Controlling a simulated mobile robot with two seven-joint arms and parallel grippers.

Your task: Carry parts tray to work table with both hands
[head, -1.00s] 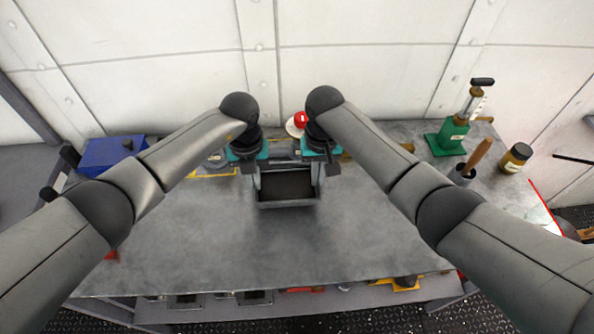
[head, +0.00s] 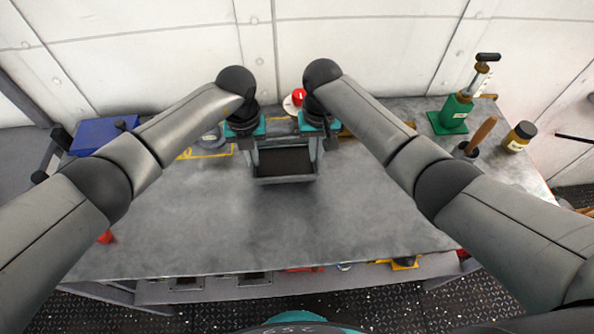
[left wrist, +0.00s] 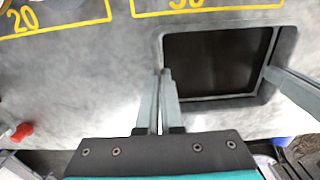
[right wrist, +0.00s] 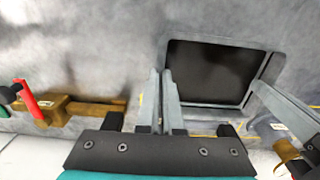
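The parts tray (head: 286,180) is a grey open box with a dark inside, at the back middle of the grey table (head: 210,240). I cannot tell whether it rests on the top or hangs just above it. My left gripper (head: 250,148) is at its left side and my right gripper (head: 317,143) at its right side. In the left wrist view the fingers (left wrist: 158,100) are close together on the tray's side wall (left wrist: 163,60). In the right wrist view the fingers (right wrist: 160,100) sit the same way on the opposite wall (right wrist: 163,55).
A red button (head: 298,97) is behind the tray. A green press (head: 455,112), a wooden-handled tool (head: 483,133) and a jar (head: 519,137) stand at the right. A blue box (head: 98,136) is at the left. The table's front half is clear; a shelf below holds parts.

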